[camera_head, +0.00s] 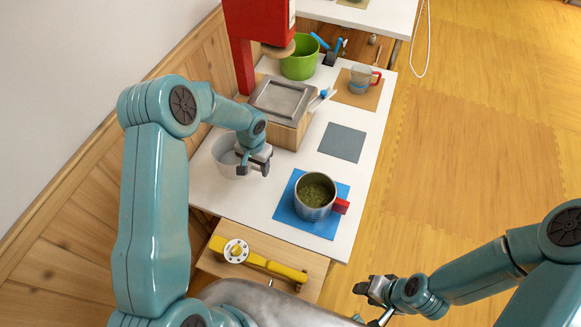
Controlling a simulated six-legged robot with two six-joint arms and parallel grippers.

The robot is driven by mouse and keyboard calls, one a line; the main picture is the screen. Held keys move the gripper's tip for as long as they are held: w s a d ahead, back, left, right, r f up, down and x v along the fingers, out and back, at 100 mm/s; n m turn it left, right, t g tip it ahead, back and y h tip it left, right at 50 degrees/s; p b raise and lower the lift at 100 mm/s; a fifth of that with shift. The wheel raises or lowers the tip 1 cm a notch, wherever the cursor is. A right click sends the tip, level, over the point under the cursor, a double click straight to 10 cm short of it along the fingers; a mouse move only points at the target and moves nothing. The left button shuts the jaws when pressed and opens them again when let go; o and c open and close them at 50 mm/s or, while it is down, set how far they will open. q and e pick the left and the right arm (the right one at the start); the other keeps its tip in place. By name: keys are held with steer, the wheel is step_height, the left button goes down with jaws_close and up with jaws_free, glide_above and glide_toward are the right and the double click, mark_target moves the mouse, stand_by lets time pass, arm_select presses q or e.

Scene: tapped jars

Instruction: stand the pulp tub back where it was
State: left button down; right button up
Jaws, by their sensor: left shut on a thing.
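A pale grey-white round tub (222,164), which I take for the pulp tub, is at the left edge of the white table. My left gripper (254,167) is shut on the right side of its rim. The gripper and forearm cover part of the tub, and its inside is only partly seen. I cannot tell whether its base touches the table. My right gripper (367,303) is low at the front right, over the floor, away from the table's things. Its jaw gap is unclear.
A metal mug (313,213) with green contents and a red handle stands on a blue mat (286,212). A grey mat (342,142) is bare. A metal tray (283,98) on a wooden block, a green bucket (299,66) and a red stand (260,28) are behind. A yellow tool (272,265) lies in front.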

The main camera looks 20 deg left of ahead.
arm_select(q)
steer(key=shift+s+a+f+n, duration=0.15)
steer(key=shift+s+a+f, duration=0.05)
steer(key=shift+a, duration=0.3)
steer(key=shift+s+a+f+n, duration=0.15)
steer(key=shift+s+a, duration=0.05)
steer(key=shift+a, duration=0.3)
steer(key=shift+f+b, duration=0.3)
steer(key=shift+b, duration=0.3)
step_height(320, 180, down, 5)
steer(key=b, duration=0.5)
steer(key=shift+f, duration=0.15)
steer(key=shift+b, duration=0.3)
